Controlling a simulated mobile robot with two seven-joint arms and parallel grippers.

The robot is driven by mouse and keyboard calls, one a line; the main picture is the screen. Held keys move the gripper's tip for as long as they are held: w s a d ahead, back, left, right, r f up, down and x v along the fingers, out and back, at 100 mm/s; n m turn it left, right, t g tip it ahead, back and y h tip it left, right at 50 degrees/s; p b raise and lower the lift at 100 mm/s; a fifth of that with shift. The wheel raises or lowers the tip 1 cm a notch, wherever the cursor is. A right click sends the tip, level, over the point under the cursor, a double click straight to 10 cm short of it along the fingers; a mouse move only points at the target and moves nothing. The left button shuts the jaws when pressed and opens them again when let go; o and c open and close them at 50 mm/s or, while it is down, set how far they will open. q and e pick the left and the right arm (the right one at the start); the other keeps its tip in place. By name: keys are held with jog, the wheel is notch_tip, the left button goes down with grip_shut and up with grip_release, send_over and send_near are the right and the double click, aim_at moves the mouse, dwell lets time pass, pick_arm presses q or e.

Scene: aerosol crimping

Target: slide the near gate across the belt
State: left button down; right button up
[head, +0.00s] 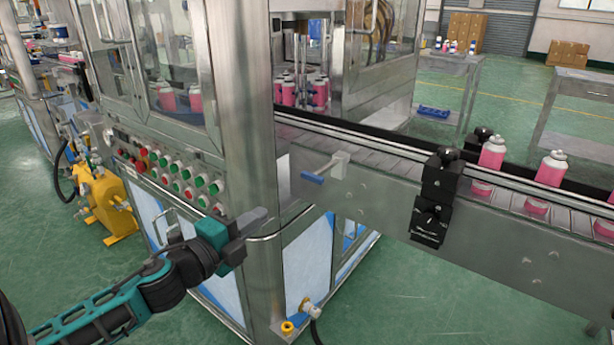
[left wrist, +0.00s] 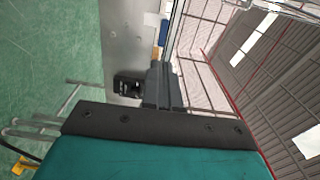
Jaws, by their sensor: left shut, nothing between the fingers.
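The near gate appears to be the small grey bracket (head: 338,165) with a rod and a blue grip (head: 312,178), mounted on the near side of the conveyor belt (head: 390,172). The rod slants down to the left, toward me. My left gripper (head: 260,216) is shut and empty, in front of the machine's corner post. It is to the left of and lower than the blue grip, apart from it. In the left wrist view the shut fingers (left wrist: 162,88) point up the picture, and a small blue patch (left wrist: 163,32) shows beyond them. My right gripper is not in view.
Black sensor blocks (head: 436,200) stand on the belt's near side, right of the gate. Pink cans (head: 550,168) stand on the belt further right. A panel of red and green buttons (head: 170,172) and a bent metal rail (head: 282,230) are close to my left gripper.

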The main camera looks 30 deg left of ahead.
pick_arm(q)
send_near(310, 180)
jog(key=w, duration=0.6)
jog(key=shift+w+d, duration=0.2)
jog(key=shift+w, duration=0.2)
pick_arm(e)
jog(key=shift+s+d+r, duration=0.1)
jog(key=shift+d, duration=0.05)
